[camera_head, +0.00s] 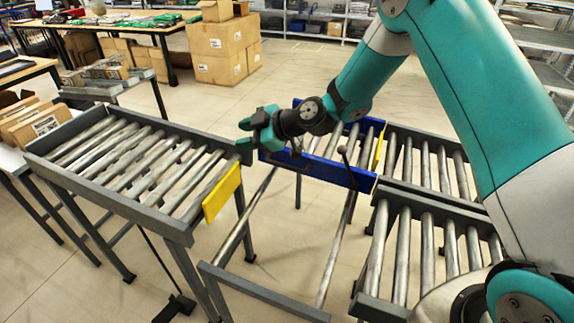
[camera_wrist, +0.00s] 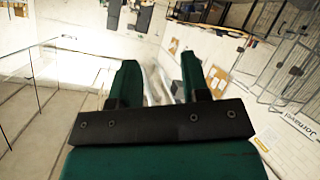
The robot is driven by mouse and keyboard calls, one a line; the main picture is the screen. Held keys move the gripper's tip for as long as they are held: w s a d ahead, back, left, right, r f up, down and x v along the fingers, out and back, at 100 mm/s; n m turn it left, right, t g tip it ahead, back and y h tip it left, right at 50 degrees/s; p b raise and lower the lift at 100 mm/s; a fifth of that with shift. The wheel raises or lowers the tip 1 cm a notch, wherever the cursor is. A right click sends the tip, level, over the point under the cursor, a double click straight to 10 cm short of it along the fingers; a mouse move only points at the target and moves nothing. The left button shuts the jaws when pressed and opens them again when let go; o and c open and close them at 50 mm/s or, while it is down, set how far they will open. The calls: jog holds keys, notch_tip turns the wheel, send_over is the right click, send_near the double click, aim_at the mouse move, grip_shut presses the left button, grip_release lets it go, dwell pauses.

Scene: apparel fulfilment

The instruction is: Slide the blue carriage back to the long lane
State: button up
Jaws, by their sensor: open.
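The blue carriage (camera_head: 330,174) sits at the far end of its transfer rails (camera_head: 333,250) in the head view. It has blue side walls, metal rollers and a yellow end plate (camera_head: 379,148) on its right. It stands beside the far right roller lane (camera_head: 423,160). A thin upright handle with a dark knob (camera_head: 342,150) rises at its near wall. My gripper (camera_head: 243,137) is open and empty over the carriage's left end, pointing left. My wrist and forearm hide part of the carriage. In the wrist view the two fingers (camera_wrist: 160,72) are apart with nothing between them.
A short roller conveyor (camera_head: 140,165) with a yellow stop plate (camera_head: 222,193) stands at left. A nearer roller lane (camera_head: 440,250) lies at right. The near part of the rails is bare. Cardboard boxes (camera_head: 222,50) stand on the floor behind.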

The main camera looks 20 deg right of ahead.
jog(key=w+d+f+t, duration=0.3)
jog(key=w+d+f, duration=0.15)
jog(key=f, duration=0.35)
jog(key=t+h+p, duration=0.3)
jog(key=t+h, duration=0.4)
jog(key=h, duration=0.2)
send_near(287, 167)
jog(key=s+d, duration=0.1)
jog(key=s, duration=0.6)
jog(key=shift+g, duration=0.3)
jog(key=shift+w+a+f+b, duration=0.1)
jog(key=shift+w+a+b, duration=0.25)
jog(key=shift+w+b, duration=2.65)
jog(key=shift+w+a+f+b, duration=0.15)
jog(key=shift+w+a+b, duration=0.2)
jog(key=shift+w+b, duration=2.6)
jog(key=shift+w+a+f+b, duration=0.1)
jog(key=shift+w+a+b, duration=0.2)
jog(key=shift+w+b, duration=2.65)
jog(key=shift+s+b, duration=0.35)
jog(key=shift+s, duration=0.05)
grip_shut()
